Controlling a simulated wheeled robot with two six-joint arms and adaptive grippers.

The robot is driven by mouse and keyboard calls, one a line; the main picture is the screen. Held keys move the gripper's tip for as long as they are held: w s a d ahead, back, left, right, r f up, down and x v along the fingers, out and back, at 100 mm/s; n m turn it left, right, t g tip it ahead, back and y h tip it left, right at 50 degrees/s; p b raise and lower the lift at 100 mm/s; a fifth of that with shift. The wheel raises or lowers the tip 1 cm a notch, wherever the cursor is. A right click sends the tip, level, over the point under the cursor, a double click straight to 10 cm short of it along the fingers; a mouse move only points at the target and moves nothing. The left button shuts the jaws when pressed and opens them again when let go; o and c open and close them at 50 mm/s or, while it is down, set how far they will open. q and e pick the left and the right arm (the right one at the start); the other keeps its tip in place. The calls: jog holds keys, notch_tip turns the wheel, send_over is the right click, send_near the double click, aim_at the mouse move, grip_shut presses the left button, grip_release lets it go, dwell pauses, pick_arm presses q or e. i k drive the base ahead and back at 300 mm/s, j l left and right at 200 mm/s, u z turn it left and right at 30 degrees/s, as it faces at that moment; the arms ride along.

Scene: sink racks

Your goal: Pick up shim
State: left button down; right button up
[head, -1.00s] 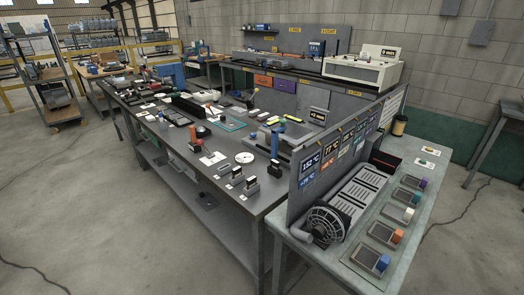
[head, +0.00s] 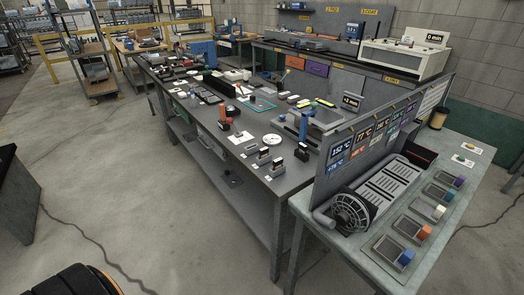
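I cannot make out which of the small parts here is the shim. A long grey workbench (head: 225,150) carries many small tools and parts. Near its front corner stand several small dark and silver blocks (head: 276,166), a white disc (head: 271,139) and an orange-red upright piece (head: 225,112). On the right side table (head: 462,210) are several grey trays (head: 389,249) with coloured blocks, and two white cards with tiny pieces (head: 463,159) at its far end. Neither of my grippers is in view.
A grey panel with temperature labels (head: 342,152) and a black round fan unit (head: 350,211) stand on the side table. A wheeled shelf cart (head: 97,70) is at the back left.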

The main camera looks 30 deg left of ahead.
aim_at(302, 148)
jog(key=i+j, duration=0.3)
jog(key=i+j+z, duration=0.1)
jog(key=i+j, duration=0.25)
jog(key=j, duration=0.2)
